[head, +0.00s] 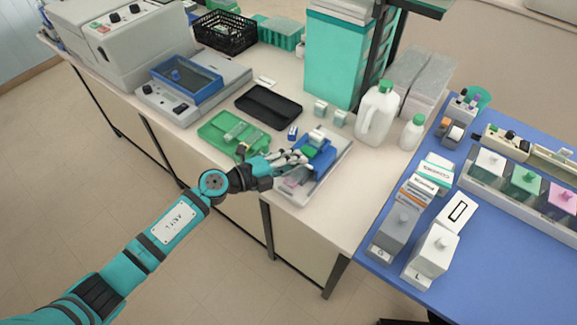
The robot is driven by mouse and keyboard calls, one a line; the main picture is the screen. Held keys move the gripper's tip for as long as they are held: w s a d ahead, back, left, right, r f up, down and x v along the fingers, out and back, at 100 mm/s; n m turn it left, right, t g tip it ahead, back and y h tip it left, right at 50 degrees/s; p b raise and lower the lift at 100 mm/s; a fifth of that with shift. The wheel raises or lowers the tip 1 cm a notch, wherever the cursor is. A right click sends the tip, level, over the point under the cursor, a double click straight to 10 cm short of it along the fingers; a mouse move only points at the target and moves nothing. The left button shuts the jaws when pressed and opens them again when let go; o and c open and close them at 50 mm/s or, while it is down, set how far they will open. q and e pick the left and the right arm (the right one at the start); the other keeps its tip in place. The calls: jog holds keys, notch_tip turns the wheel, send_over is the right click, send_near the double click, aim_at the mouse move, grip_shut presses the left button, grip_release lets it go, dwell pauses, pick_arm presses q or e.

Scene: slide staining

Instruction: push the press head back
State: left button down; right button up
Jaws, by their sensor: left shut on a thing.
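The press (333,170) is a light grey base with a blue upper part, near the front edge of the white bench. Its press head (324,150) is the blue part, with a white and green piece on top. My left gripper (304,155) reaches in from the left, and its fingertips are at the left side of the press head, shut on it. The fingers hide part of the press, and the exact contact is too small to see. My right gripper is not in view.
A green tray (213,128) and a black tray (268,106) lie left of and behind the press. Small white boxes (330,114), a white jug (378,116) and a bottle (411,133) stand behind it. A blue table (345,258) with several containers adjoins at right.

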aim_at(314, 144)
pick_arm(q)
jog(key=w+d, duration=0.1)
jog(key=w, duration=0.1)
jog(key=w+d, duration=0.1)
jog(key=w+d+b, duration=0.1)
jog(key=w+d, duration=0.1)
jog(key=shift+w+f, duration=0.2)
jog(key=shift+w, duration=0.1)
jog(key=shift+s+a+r, duration=0.1)
jog(key=shift+r, duration=0.05)
jog(key=c, duration=1.4)
grip_release()
jog(key=v, duration=1.1)
jog(key=shift+s+a, duration=0.2)
jog(key=shift+a, duration=0.1)
